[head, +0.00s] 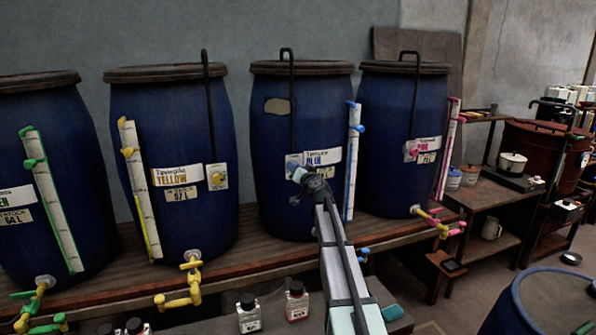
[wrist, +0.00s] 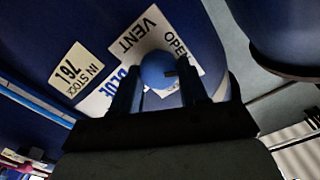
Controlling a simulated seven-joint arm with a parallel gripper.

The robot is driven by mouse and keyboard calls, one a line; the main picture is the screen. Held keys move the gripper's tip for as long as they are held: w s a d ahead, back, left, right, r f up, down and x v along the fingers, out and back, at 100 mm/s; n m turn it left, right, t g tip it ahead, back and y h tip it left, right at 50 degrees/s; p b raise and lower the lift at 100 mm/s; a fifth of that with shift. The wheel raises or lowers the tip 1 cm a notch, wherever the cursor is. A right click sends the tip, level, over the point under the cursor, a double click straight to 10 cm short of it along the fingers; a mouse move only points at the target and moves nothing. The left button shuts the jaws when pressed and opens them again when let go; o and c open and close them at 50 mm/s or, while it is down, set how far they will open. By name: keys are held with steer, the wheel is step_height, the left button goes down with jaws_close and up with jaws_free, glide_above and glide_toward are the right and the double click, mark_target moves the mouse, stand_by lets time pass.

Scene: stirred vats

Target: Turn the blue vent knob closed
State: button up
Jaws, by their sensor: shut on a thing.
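The blue vent knob (wrist: 158,71) is a round knob on a white plate marked VENT and OPEN (wrist: 185,45), on the front of the blue-labelled vat (head: 284,215). In the wrist view my gripper (wrist: 158,82) has a dark finger on each side of the knob and is shut on it. A small dark mark shows on the knob's right side, near the word OPEN. In the head view my gripper (head: 308,182) reaches the plate from below right and hides most of the knob.
The yellow-labelled vat (head: 185,130) stands left and the pink-labelled vat (head: 400,115) right, both with vent knobs. A blue-edged gauge (head: 352,160) stands right of my gripper. A black pipe (head: 291,100) rises above the plate. Bottles (head: 297,300) stand below, left of my arm.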

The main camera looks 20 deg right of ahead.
steer(key=m, duration=1.2)
steer(key=shift+d+f, duration=0.15)
steer(key=shift+f, duration=0.05)
stand_by(0.5)
steer(key=o, duration=1.1)
steer(key=shift+c, duration=0.2)
steer(key=s, duration=1.3)
steer(key=shift+s, duration=0.4)
